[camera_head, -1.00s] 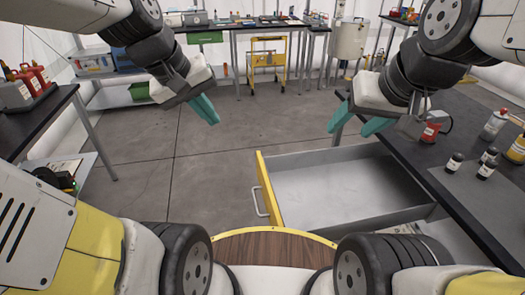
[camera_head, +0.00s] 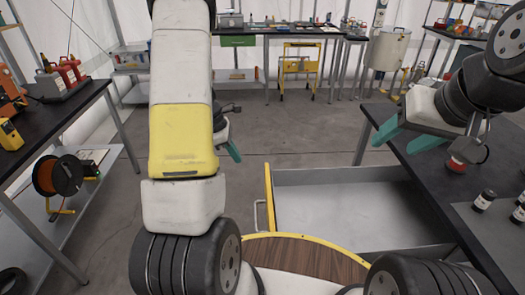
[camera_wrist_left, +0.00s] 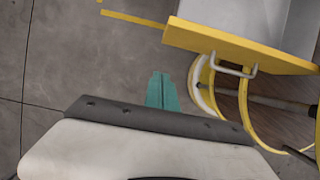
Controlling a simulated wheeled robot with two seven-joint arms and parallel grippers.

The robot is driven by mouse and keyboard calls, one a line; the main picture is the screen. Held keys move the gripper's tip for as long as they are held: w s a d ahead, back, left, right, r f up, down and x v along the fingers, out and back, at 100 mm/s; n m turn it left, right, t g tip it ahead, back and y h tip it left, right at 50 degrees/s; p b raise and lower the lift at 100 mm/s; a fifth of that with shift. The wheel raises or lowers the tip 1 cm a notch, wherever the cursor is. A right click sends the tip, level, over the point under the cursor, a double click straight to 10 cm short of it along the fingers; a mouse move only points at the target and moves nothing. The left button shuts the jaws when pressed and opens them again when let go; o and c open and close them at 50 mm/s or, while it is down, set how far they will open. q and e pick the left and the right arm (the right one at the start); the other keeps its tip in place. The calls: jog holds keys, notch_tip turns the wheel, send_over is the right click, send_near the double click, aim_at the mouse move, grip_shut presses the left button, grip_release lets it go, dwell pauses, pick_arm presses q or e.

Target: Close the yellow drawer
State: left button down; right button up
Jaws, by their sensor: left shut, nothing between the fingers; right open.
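The yellow drawer (camera_head: 269,200) is pulled out from under the right-hand table, and its grey inside looks empty. Its yellow front faces left and bears a metal handle (camera_head: 257,215). My left gripper (camera_head: 234,152) is shut and empty, above the floor to the left of and beyond the drawer front. In the left wrist view its teal fingers (camera_wrist_left: 161,92) are together, apart from the yellow front (camera_wrist_left: 230,50) and the handle (camera_wrist_left: 236,71). My right gripper (camera_head: 404,138) is open and empty, above the edge of the right-hand table, beyond the drawer.
The right-hand black table (camera_head: 420,165) holds small dark bottles (camera_head: 484,201) and a red-capped item. A left table (camera_head: 50,120) carries red cans, with a cable reel (camera_head: 58,175) below. A yellow cart (camera_head: 299,68) stands at the back. The middle floor is clear.

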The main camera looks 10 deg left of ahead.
pick_arm(q)
jog(key=w+d+f, duration=0.2)
jog(key=d+f, duration=0.5)
jog(key=f, duration=0.1)
jog(key=shift+d+f, duration=0.15)
jog(key=shift+f, duration=0.15)
